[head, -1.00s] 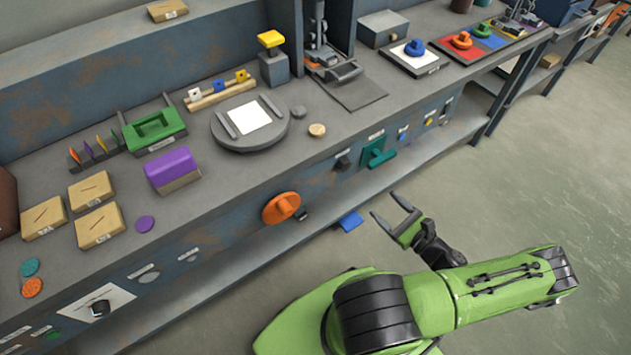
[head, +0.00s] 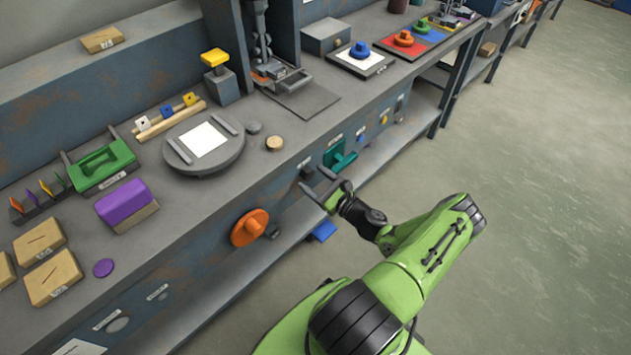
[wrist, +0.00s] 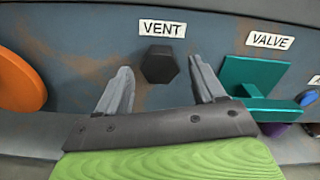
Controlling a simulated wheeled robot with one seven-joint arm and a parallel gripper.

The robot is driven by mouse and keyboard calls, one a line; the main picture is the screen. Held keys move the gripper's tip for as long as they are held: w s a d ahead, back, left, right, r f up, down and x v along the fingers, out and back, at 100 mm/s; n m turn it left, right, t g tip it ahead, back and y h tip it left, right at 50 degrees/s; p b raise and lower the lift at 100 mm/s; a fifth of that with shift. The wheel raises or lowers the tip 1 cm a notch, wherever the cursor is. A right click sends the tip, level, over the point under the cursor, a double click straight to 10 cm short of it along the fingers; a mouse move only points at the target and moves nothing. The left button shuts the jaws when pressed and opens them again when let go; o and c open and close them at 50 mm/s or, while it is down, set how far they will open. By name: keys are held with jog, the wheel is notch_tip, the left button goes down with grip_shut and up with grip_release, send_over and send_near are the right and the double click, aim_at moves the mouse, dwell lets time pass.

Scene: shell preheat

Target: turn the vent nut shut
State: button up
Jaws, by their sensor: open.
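The vent nut is a dark hexagonal nut (wrist: 160,65) on the blue-grey front panel, under a white VENT label (wrist: 162,28) in the wrist view. In the head view the nut (head: 306,172) shows small and dark, just beyond my fingertips. My gripper (wrist: 158,88) is open, with one grey finger on each side of the nut in the wrist picture. I cannot tell how deep the fingers reach or whether they touch it. In the head view my gripper (head: 318,186) is close in front of the panel.
A teal valve handle (wrist: 255,88) sticks out just right of my gripper, close to the right finger. An orange disc knob (wrist: 18,82) is to the left; it also shows in the head view (head: 250,228). A blue block (head: 322,230) lies on the lower shelf.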

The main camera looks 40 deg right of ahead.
jog(key=c, duration=1.1)
jog(key=shift+o, duration=0.2)
jog(key=shift+n, duration=0.3)
jog(key=n, duration=0.3)
jog(key=shift+n, duration=0.4)
jog(key=n, duration=0.4)
jog(key=shift+n, duration=0.3)
jog(key=n, duration=0.4)
jog(key=shift+p, duration=0.3)
jog(key=n, duration=0.4)
jog(key=shift+n, duration=0.6)
